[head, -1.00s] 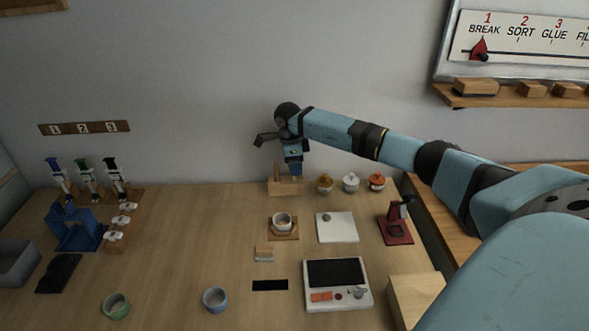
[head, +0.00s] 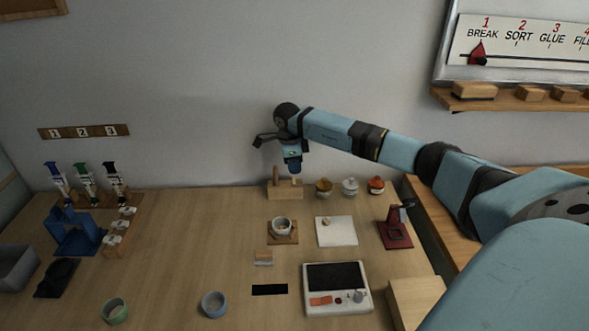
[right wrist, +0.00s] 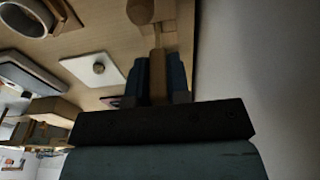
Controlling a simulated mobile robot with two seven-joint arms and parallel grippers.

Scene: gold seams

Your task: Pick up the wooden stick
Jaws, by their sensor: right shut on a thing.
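The wooden stick (right wrist: 158,78) is between the two blue fingers of my right gripper (right wrist: 158,82) in the right wrist view. In the head view my right gripper (head: 293,169) points down over a small wooden block (head: 285,191) at the back of the table, by the wall. The gripper is shut on the stick. A short light piece of the stick (head: 296,180) shows below the fingers, just above the block; I cannot tell whether its lower end is clear of it. Another wooden upright (head: 276,177) stands at the block's left. My left gripper is not in view.
Several lidded jars, including an amber one (head: 323,188), stand close to the block's right. A cup on a wooden coaster (head: 295,240) and a white pad (head: 337,231) lie in front. The blue stand (head: 72,232) is far left. The middle-left of the table is clear.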

